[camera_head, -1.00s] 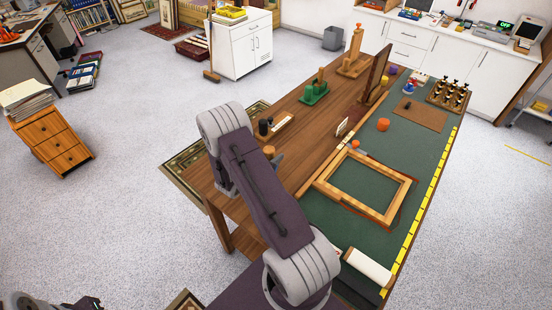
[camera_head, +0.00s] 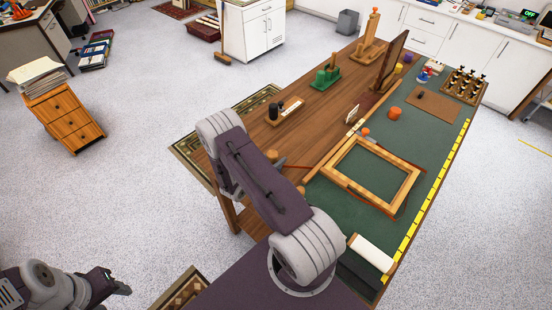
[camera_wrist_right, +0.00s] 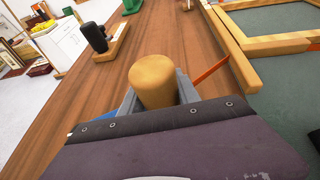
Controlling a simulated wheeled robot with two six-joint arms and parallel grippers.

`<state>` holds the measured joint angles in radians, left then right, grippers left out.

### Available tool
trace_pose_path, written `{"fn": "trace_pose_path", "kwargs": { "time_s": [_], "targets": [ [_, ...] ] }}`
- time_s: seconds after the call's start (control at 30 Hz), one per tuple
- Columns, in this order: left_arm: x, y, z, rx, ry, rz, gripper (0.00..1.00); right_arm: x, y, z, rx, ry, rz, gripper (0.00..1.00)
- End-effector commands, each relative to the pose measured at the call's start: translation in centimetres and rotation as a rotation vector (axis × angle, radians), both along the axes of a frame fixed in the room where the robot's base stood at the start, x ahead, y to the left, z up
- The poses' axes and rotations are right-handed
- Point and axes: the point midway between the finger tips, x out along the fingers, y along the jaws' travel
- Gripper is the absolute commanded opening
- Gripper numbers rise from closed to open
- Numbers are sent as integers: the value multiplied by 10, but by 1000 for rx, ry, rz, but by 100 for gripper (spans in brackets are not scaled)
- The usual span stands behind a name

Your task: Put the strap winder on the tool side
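My right gripper (camera_wrist_right: 153,92) has its grey fingers on both sides of a wooden cylindrical handle (camera_wrist_right: 155,75), apparently the strap winder, and looks shut on it. A thin orange-red strip shows beside the handle in the right wrist view (camera_wrist_right: 211,72) and in the head view (camera_head: 299,167). The handle is over the bare wooden side of the bench (camera_head: 330,103). My arm hides most of it in the head view, and I cannot tell if it touches the wood. My left gripper (camera_head: 118,287) is at the lower left, away from the bench; its opening is unclear.
A light wooden frame (camera_head: 372,198) with a reddish strap around it lies on the green mat (camera_head: 432,150). A dark-handled tool in a wooden holder (camera_head: 284,111) and a green stand (camera_head: 326,75) are on the wooden side.

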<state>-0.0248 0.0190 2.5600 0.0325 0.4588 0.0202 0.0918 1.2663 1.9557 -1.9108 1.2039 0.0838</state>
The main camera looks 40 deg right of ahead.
Motion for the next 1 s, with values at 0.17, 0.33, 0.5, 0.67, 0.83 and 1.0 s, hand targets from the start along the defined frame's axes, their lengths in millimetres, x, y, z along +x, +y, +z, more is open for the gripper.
{"fn": "trace_pose_path", "kwargs": {
  "time_s": [0.17, 0.33, 0.5, 0.67, 0.83, 1.0],
  "targets": [
    [0, 0, 0, 0, 0, 0, 48, 0, 0, -1, 1, 0, 0, 60],
    [0, 0, 0, 0, 0, 0, 48, 0, 0, 0, 1, 0, 0, 60],
    [0, 0, 1, 0, 0, 0, 48, -1, 7, 4, 2, 1, 3, 60],
    [0, 0, -4, 0, 0, 0, 48, -6, 36, 16, 1, -1, 7, 60],
    [0, 0, -8, 0, 0, 0, 48, -14, 71, 31, 2, -1, 7, 60],
    [0, 0, -11, 0, 0, 0, 48, -20, 98, 43, 1, -1, 4, 60]
  ]
}}
